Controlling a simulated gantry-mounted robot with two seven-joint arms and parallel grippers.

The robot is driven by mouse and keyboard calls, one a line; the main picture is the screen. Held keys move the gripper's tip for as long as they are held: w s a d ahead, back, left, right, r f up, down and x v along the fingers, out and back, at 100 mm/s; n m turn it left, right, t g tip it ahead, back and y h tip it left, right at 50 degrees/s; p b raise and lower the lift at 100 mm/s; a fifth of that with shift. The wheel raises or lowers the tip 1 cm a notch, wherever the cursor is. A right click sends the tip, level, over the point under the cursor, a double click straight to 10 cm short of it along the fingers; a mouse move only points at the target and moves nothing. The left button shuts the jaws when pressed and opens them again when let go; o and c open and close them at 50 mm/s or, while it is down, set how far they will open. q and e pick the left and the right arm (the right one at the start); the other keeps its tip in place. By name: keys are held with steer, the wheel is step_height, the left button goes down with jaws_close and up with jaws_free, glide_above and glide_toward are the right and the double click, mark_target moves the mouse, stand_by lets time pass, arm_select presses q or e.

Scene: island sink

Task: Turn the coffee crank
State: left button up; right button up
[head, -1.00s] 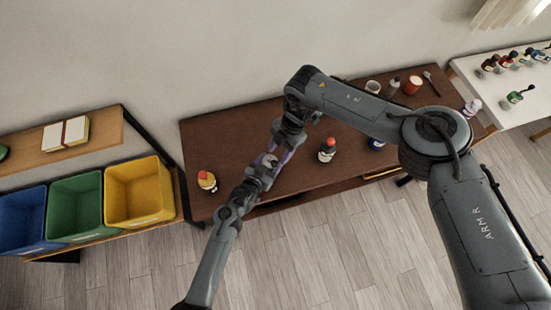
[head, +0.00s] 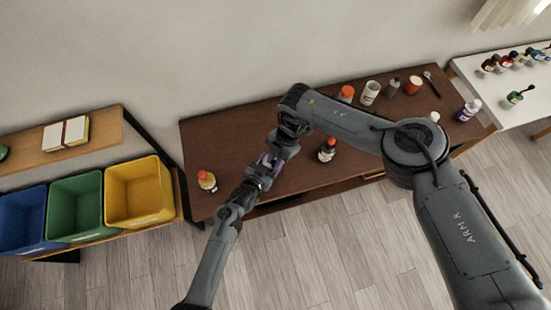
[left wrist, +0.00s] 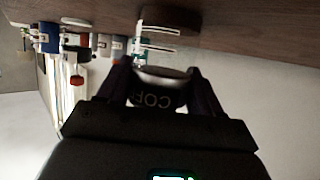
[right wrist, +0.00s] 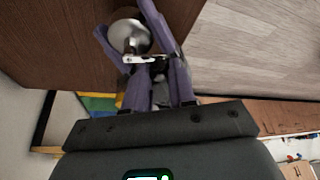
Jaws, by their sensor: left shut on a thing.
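The coffee grinder (left wrist: 156,98) shows in the left wrist view as a dark body with part of a label, "COF", and a pale round end. My left gripper (left wrist: 162,78) is shut on it and holds it over the table. In the right wrist view its shiny domed top (right wrist: 130,38) and pale metal crank (right wrist: 145,59) show, with purple fingers of my left gripper beside the dome. My right gripper (right wrist: 161,68) is at the crank's outer end, its fingers on both sides of it. Whether they grip it I cannot tell. In the head view both hands meet and mostly hide the grinder.
The brown table (head: 235,135) carries a yellow bottle with a red cap (head: 207,181), a dark bottle with a red cap (head: 327,150) and several items at the back right. Blue, green and yellow bins (head: 138,192) stand left. A white table (head: 500,95) is at right.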

jaws_close()
steer(key=shift+s+a+m+t+y, duration=0.1)
steer(key=shift+a+m+t+y, duration=0.1)
steer(key=shift+m, duration=0.5)
steer(key=shift+s+a+m+t+y, duration=0.1)
steer(key=shift+a+m+t, duration=0.1)
steer(key=shift+m, duration=0.5)
steer(key=o, duration=0.7)
jaws_free()
steer(key=shift+d+r, duration=0.1)
steer(key=shift+r, duration=0.05)
steer(key=v, duration=1.1)
steer(key=shift+d+r, duration=0.1)
steer(key=shift+r, duration=0.25)
